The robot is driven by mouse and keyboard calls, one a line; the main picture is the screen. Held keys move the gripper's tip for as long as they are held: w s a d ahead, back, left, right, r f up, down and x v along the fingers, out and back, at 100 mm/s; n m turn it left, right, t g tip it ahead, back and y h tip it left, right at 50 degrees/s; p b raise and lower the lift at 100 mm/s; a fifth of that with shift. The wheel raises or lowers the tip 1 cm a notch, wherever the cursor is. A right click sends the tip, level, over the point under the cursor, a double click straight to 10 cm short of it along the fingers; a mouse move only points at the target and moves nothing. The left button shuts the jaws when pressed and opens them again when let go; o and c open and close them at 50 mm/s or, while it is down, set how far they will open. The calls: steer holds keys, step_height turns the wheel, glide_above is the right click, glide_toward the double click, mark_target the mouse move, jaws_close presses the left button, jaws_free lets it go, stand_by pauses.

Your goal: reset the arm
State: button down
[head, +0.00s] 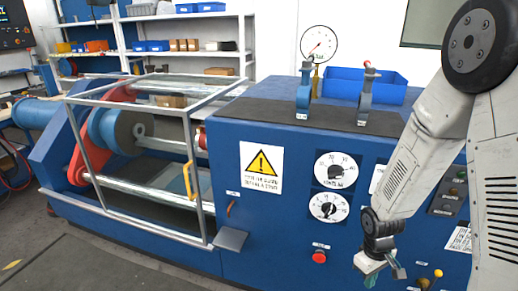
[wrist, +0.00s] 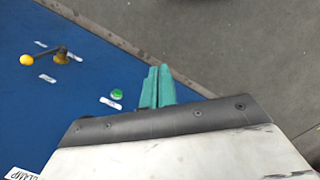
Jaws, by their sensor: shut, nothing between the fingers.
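My gripper (head: 376,266) hangs at the lower right in the head view, in front of the blue machine's front panel. Its fingers are green. In the wrist view my gripper (wrist: 158,84) points away over the grey floor, with its two green fingers together and nothing between them. My arm comes down from the upper right in the head view and hides part of the panel. Two butterfly valves with levers, one valve (head: 304,95) and another valve (head: 365,100), stand upright on the dark top of the machine, apart from my gripper.
The blue machine (head: 230,195) has dials, a red button (head: 319,256) and a yellow-knobbed lever (wrist: 27,59). A green button (wrist: 117,94) sits near my fingers in the wrist view. A blue bin (head: 345,82) and gauge (head: 318,45) stand behind the valves. A metal-framed guard (head: 185,105) is at left.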

steer(key=s+a+r+m+t, duration=0.1)
steer(key=s+r, duration=0.5)
steer(key=r, duration=0.5)
steer(key=s+a+r+m, duration=0.2)
steer(key=s+r, duration=0.4)
steer(key=r, duration=0.5)
steer(key=s+a+r+m+t, duration=0.1)
steer(key=s+r+m, duration=0.1)
steer(key=s+r, duration=0.4)
step_height(320, 180, up, 5)
steer(key=shift+s+a+r+t+y, duration=0.15)
steer(key=shift+s+a+t+y, duration=0.15)
steer(key=shift+s+y, duration=0.1)
steer(key=shift+d, duration=0.1)
